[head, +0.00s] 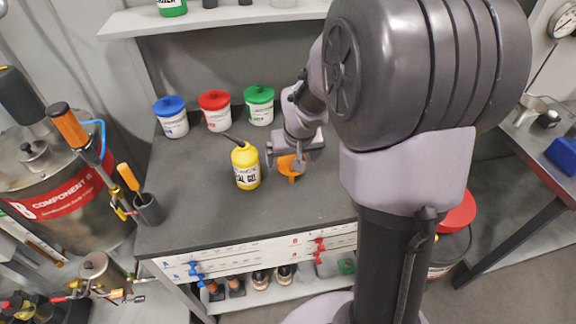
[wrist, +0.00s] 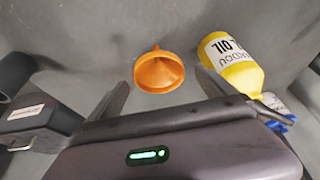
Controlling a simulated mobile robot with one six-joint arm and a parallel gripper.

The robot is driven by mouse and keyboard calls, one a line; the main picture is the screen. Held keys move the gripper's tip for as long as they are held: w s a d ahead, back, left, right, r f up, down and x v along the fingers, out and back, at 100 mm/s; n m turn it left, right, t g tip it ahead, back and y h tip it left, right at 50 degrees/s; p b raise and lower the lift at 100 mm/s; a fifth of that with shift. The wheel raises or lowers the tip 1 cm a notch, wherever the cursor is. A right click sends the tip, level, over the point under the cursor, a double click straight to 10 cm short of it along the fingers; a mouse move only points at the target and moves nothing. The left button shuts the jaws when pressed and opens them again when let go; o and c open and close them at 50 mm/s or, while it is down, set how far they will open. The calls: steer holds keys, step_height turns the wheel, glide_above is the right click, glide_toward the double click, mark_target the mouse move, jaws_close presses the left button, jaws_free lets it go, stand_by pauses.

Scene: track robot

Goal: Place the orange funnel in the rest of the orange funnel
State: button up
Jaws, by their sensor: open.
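The orange funnel (head: 288,166) is at the right part of the grey bench top, partly hidden by my gripper in the head view. In the wrist view the funnel (wrist: 158,73) shows its wide round mouth, with the narrow spout pointing away at the top. My gripper (head: 286,160) is over the bench close to the funnel. Its fingers (wrist: 160,84) are open and spread, with the funnel between and beyond their tips in the wrist view. I cannot tell whether they touch it. I cannot make out the funnel's rest.
A yellow oil bottle (head: 246,167) stands just left of the funnel. Tubs with blue (head: 171,117), red (head: 215,111) and green (head: 259,106) lids line the back. A dark block with a white label (wrist: 32,112) is left in the wrist view.

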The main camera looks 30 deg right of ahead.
steer(key=x, duration=0.1)
steer(key=b+x, duration=0.1)
steer(key=x, duration=0.2)
steer(key=shift+s+f+b, duration=0.1)
steer(key=shift+s+b, duration=0.2)
steer(key=shift+s, duration=0.05)
steer(key=shift+w, duration=0.15)
steer(key=shift+c, duration=1)
steer(key=c, duration=1.4)
